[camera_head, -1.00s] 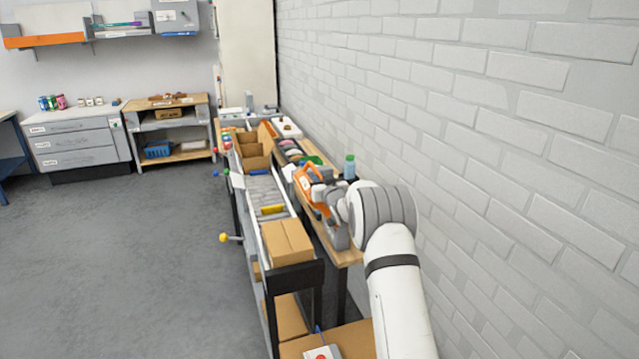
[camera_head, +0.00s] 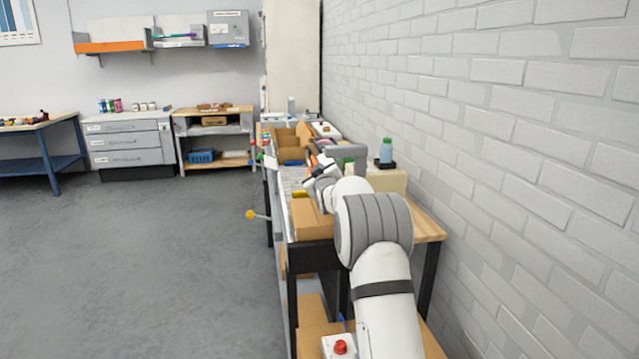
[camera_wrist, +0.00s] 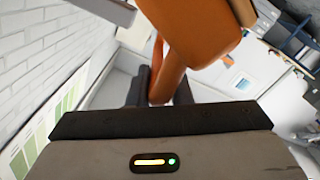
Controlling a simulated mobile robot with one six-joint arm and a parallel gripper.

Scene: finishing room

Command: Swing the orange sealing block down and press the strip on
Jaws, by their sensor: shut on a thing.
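The orange sealing block (camera_wrist: 195,30) fills the top middle of the wrist view, with an orange bar (camera_wrist: 166,80) running down from it. My gripper (camera_wrist: 160,92) has its dark fingers on either side of that bar, shut on it. In the head view my arm's wrist end is over the bench line beyond the cardboard box (camera_head: 311,222), and the orange block is hidden or too small to make out there. I cannot make out the strip in either view.
A blue-green bottle (camera_head: 386,151) stands on the wall side, right of my arm. A yellow knob (camera_head: 250,215) sticks out left of the line. A red button box (camera_head: 340,347) is in the foreground. The brick wall is close on the right; the floor at left is clear.

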